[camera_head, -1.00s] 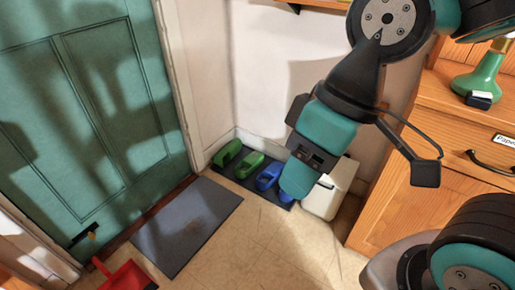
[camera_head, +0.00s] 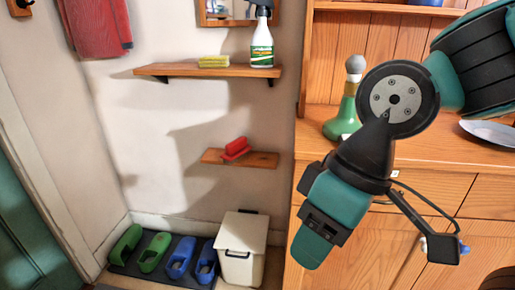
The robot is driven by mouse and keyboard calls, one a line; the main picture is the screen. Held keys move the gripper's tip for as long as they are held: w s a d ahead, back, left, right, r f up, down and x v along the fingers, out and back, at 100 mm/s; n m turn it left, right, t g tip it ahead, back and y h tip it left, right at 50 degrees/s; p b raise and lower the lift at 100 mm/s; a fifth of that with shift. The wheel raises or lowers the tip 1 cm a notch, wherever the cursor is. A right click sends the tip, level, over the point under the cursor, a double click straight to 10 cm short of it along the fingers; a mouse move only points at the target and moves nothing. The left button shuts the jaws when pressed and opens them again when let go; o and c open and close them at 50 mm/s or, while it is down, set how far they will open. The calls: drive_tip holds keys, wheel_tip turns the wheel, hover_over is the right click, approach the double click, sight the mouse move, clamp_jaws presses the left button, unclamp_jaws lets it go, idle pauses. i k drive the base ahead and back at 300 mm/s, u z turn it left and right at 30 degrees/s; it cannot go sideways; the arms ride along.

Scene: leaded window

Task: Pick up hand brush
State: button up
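A red brush-like object (camera_head: 236,148) with a raised handle lies on the small lower wall shelf (camera_head: 262,160), left of my arm. It looks like the hand brush, but its bristles are too small to make out. My gripper (camera_head: 308,248) is at the lower end of my teal and black arm, in front of the wooden cabinet. It is to the right of the red object, lower in the picture and apart from it. Its fingers cannot be made out, and I see nothing held in it.
The upper shelf (camera_head: 190,70) holds a yellow-green sponge (camera_head: 213,62) and a spray bottle (camera_head: 262,44). A white bin (camera_head: 241,245) and several clogs (camera_head: 154,252) stand below. A green bottle (camera_head: 343,112) stands on the cabinet (camera_head: 440,190). The wall beside the lower shelf is clear.

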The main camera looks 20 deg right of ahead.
sight(234, 150)
drive_tip(key=z, duration=0.05)
drive_tip(key=k, duration=0.5)
drive_tip(key=u, duration=0.5)
drive_tip(key=i, duration=1.55)
drive_tip(key=z, duration=0.7)
